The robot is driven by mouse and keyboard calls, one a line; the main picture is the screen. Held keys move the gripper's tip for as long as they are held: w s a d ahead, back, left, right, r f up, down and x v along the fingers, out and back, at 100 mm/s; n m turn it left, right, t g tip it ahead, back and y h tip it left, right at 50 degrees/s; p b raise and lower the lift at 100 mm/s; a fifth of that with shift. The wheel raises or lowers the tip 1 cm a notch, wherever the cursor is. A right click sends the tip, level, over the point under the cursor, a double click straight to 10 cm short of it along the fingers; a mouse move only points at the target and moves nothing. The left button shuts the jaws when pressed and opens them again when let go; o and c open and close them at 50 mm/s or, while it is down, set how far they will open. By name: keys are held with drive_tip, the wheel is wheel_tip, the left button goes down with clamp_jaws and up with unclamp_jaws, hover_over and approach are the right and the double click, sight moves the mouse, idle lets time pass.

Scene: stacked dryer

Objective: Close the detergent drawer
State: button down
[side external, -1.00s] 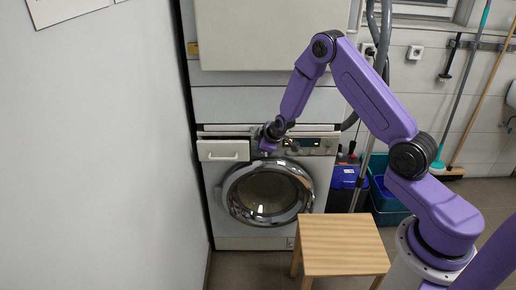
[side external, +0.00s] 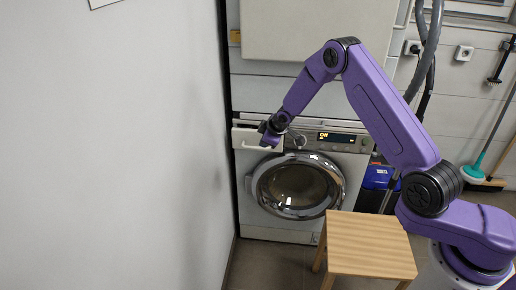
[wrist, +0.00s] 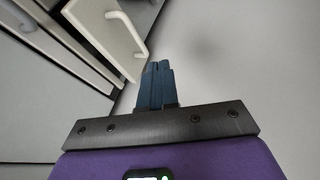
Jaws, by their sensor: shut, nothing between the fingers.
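The detergent drawer (side external: 247,139) is at the top left of the washing machine, a white front with a bar handle. It stands out from the machine's face. In the wrist view the drawer front (wrist: 92,32) and its curved handle (wrist: 126,33) are at the upper left. My gripper (side external: 267,144) is in front of the drawer's right part and hides some of it. In the wrist view my gripper (wrist: 157,66) has its blue fingers together and empty, just right of the drawer front's lower corner. I cannot tell whether they touch.
The washing machine (side external: 248,225) has a round glass door (side external: 297,187), which is shut, and a lit display (side external: 336,137). A wooden stool (side external: 370,242) stands in front on the right. A white wall (side external: 110,150) is close on the left.

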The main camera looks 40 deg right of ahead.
sight(259, 148)
drive_tip(key=shift+f, duration=0.1)
drive_tip(key=shift+w+d+f, duration=0.5)
drive_tip(key=shift+w+f, duration=0.9)
drive_tip(key=shift+f, duration=0.1)
drive_tip(key=shift+w+d+f, duration=0.55)
drive_tip(key=shift+w+f, duration=0.8)
drive_tip(key=shift+f, duration=0.15)
drive_tip(key=shift+w+d+f, duration=0.5)
drive_tip(key=shift+w+f, duration=0.9)
drive_tip(key=shift+f, duration=0.1)
drive_tip(key=shift+d, duration=0.1)
drive_tip(key=shift+w+d, duration=0.85)
drive_tip(key=shift+w+d+r, duration=0.1)
drive_tip(key=shift+w+d, duration=0.75)
